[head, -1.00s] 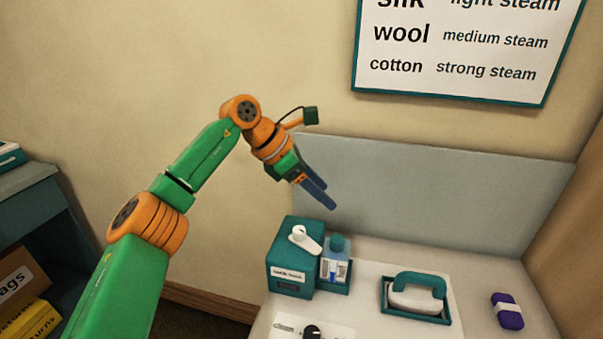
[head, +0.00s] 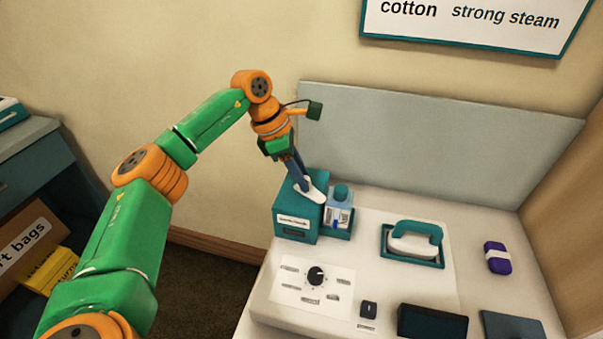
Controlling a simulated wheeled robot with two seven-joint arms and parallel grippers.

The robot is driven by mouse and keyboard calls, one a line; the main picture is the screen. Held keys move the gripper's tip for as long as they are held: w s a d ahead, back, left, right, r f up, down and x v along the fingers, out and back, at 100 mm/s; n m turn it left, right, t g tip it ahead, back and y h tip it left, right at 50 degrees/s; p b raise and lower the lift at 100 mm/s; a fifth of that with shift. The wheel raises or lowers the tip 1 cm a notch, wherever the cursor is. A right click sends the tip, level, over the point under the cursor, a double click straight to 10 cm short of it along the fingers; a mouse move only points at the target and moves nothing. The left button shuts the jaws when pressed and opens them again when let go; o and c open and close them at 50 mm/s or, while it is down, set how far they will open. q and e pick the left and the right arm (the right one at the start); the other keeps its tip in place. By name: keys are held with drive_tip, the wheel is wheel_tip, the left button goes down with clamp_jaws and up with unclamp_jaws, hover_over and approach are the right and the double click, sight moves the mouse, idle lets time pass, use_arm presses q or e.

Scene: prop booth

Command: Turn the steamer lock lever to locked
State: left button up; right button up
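The steamer (head: 288,228) is a teal box at the left of the worktop. The white lock lever (head: 315,195) is on its top, pointing to the lower right, partly hidden behind my fingers. My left gripper (head: 302,183) points down with its dark fingertips at the lever's upper end. From this angle I cannot tell whether the fingers are open or shut, or whether they touch the lever. A clear bottle with a teal cap (head: 339,208) stands right beside the box. My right gripper is not in view.
A dial panel (head: 300,283) lies in front of the steamer. An iron (head: 414,240) rests on a teal-rimmed stand to the right. A purple block (head: 498,257) lies further right. A grey board (head: 440,150) stands behind the worktop.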

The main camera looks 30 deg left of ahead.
use_arm(q)
clamp_jaws()
drive_tip(key=n+b, duration=0.1)
drive_tip(key=n, duration=0.1)
drive_tip(key=shift+f+n+t+y, duration=0.1)
drive_tip(key=shift+n+t+y, duration=0.2)
drive_tip(key=shift+n+t, duration=0.1)
drive_tip(key=shift+s+n+t+y+b, duration=0.1)
drive_tip(key=shift+n+t+y+b, duration=0.4)
drive_tip(key=shift+n, duration=0.9)
drive_tip(key=shift+d, duration=0.1)
